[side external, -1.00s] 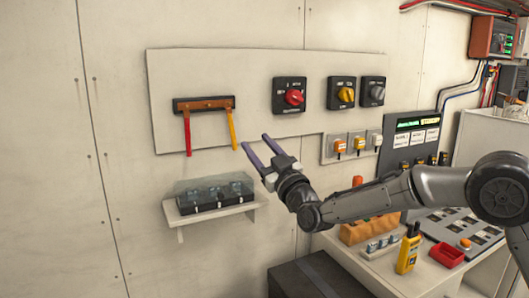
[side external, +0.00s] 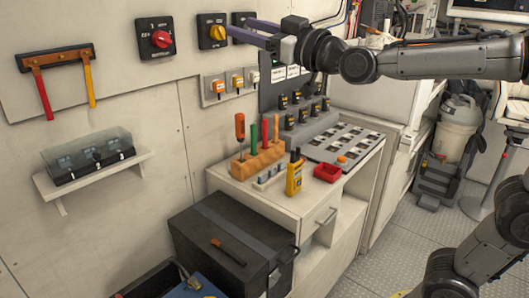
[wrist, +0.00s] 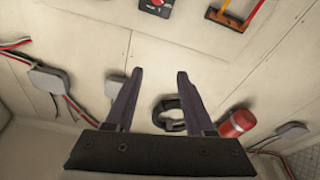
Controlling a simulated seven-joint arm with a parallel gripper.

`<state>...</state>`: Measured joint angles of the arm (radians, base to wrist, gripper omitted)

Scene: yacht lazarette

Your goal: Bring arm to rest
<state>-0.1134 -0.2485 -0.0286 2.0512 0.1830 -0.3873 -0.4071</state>
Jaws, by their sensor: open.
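My gripper (side external: 240,28) is at the top of the side view, its two purple fingers pointing left and apart with nothing between them. In the picture it overlaps the wall panel near the yellow rotary switch (side external: 217,32) and partly hides the switch to its right; I cannot tell how far off the wall it is. My arm stretches in from the right, roughly level. In the wrist view both fingers stand apart (wrist: 160,74), with a dark ring-shaped fitting (wrist: 170,118) on the wall beyond them.
A red rotary switch (side external: 160,39) and a rack with red and yellow handles (side external: 62,59) are on the wall. A shelf (side external: 100,177) holds a clear-covered box. Below my arm, a bench (side external: 290,203) carries a tool block, yellow device and red tray. A dark chest (side external: 225,245) stands before it.

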